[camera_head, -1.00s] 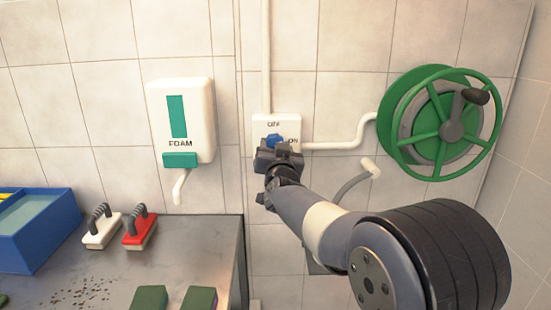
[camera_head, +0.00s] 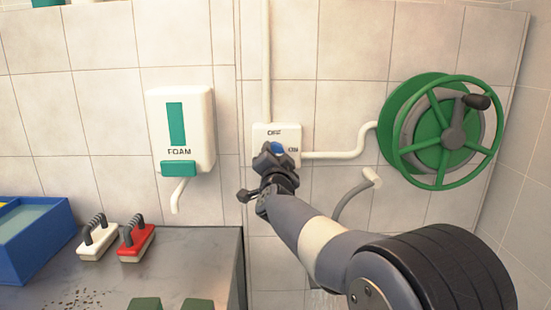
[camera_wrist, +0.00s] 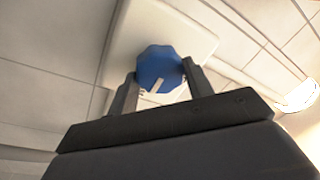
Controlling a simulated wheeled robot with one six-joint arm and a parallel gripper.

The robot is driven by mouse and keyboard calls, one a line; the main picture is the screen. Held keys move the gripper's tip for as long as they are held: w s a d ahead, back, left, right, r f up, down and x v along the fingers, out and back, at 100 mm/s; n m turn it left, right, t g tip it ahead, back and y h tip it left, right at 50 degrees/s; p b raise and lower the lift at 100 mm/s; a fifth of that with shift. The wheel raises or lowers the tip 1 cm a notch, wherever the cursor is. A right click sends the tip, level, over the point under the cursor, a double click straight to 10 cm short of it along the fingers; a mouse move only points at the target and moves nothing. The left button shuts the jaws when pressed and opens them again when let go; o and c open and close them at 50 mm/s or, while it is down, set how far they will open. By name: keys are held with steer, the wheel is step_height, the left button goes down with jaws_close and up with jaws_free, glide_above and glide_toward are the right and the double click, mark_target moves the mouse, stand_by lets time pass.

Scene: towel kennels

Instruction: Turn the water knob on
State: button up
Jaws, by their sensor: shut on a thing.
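The blue water knob (camera_head: 278,148) sits on a white wall plate (camera_head: 263,131) marked OFF at the top and ON at the right. My gripper (camera_head: 273,158) is at the knob and partly hides it in the head view. In the wrist view the knob (camera_wrist: 160,62) is between the two fingers of my gripper (camera_wrist: 162,84), which are shut on its sides. A pale pointer mark on the knob shows between the fingers. The exact mark it points to cannot be told.
A green hose reel (camera_head: 440,135) is on the wall to the right, with a white pipe (camera_head: 340,155) from the plate. A foam dispenser (camera_head: 181,130) hangs left. Brushes (camera_head: 137,242) and a blue tub (camera_head: 30,240) are on the metal table (camera_head: 190,262). Faint pale streaks (camera_head: 325,299) show low down.

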stand_by(0.3)
steer(key=o, duration=1)
steer(key=s, duration=0.3)
steer(key=s+f, duration=0.1)
steer(key=s, duration=0.3)
steer(key=s+b, duration=0.1)
steer(key=s, duration=0.2)
steer(key=shift+s+f, duration=0.2)
steer(key=shift+s, duration=0.15)
steer(key=w, duration=0.3)
steer(key=w+r, duration=0.1)
steer(key=w, duration=0.3)
steer(key=w+p, duration=0.1)
steer(key=w, duration=0.2)
steer(key=shift+w+r, duration=0.2)
steer(key=shift+w, duration=0.15)
